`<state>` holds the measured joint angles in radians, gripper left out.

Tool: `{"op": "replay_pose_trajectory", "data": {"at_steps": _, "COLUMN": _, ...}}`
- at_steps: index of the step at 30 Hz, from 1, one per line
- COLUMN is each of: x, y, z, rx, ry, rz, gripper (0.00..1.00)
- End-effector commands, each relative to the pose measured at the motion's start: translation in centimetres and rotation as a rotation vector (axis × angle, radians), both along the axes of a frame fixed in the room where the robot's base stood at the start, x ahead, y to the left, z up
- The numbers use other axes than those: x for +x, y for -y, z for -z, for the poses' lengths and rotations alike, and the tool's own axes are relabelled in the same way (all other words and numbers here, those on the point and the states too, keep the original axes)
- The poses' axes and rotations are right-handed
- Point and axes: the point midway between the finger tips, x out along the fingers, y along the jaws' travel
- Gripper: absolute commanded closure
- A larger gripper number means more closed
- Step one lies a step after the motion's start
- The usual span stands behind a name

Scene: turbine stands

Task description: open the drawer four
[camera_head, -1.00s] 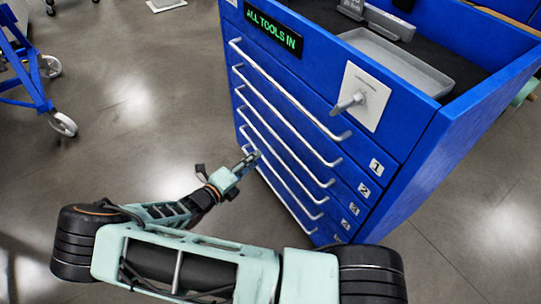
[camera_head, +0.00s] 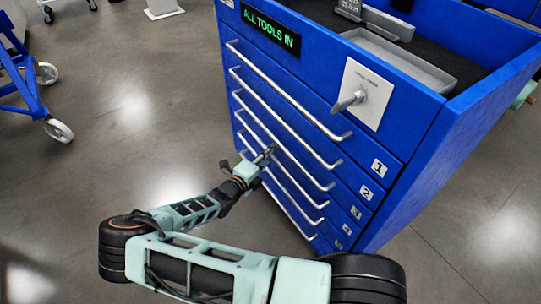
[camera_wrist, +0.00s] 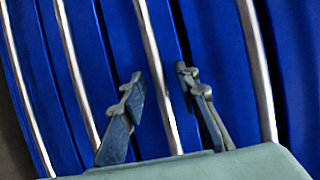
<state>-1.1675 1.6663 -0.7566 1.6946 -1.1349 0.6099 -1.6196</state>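The blue tool cabinet (camera_head: 420,120) has a stack of drawers with long silver bar handles and number labels. Drawer four's label (camera_head: 347,229) is near the bottom right of its front. All drawers look shut. My gripper (camera_head: 271,152) is at the handles, left of their middle, in the head view. In the wrist view my gripper (camera_wrist: 160,88) is open, one finger on each side of a silver handle (camera_wrist: 150,50). The fingers are apart from each other. Two handles show to the left of it and one to the right. I cannot tell for sure which drawer's handle it is.
A sign reading "ALL TOOLS IN" (camera_head: 270,27) and a white plate with a grey lever (camera_head: 352,100) are on the cabinet front. A grey tray (camera_head: 400,58) lies in the top. A blue wheeled frame (camera_head: 30,90) stands far left. The floor between is clear.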

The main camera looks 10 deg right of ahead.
Motion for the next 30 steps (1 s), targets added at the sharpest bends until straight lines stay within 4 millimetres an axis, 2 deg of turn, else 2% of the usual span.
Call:
{"op": "replay_pose_trajectory", "data": {"at_steps": 10, "x": 0.29, "y": 0.27, "z": 0.04, "rx": 0.001, "ry": 0.000, "rz": 0.000, "gripper": 0.72}}
{"op": "replay_pose_trajectory", "data": {"at_steps": 18, "x": 0.28, "y": 0.26, "z": 0.04, "rx": 0.001, "ry": 0.001, "rz": 0.000, "gripper": 1.00}}
{"op": "replay_pose_trajectory", "data": {"at_steps": 30, "x": 0.25, "y": 0.16, "z": 0.05, "rx": 0.001, "ry": 0.000, "rz": 0.000, "gripper": 1.00}}
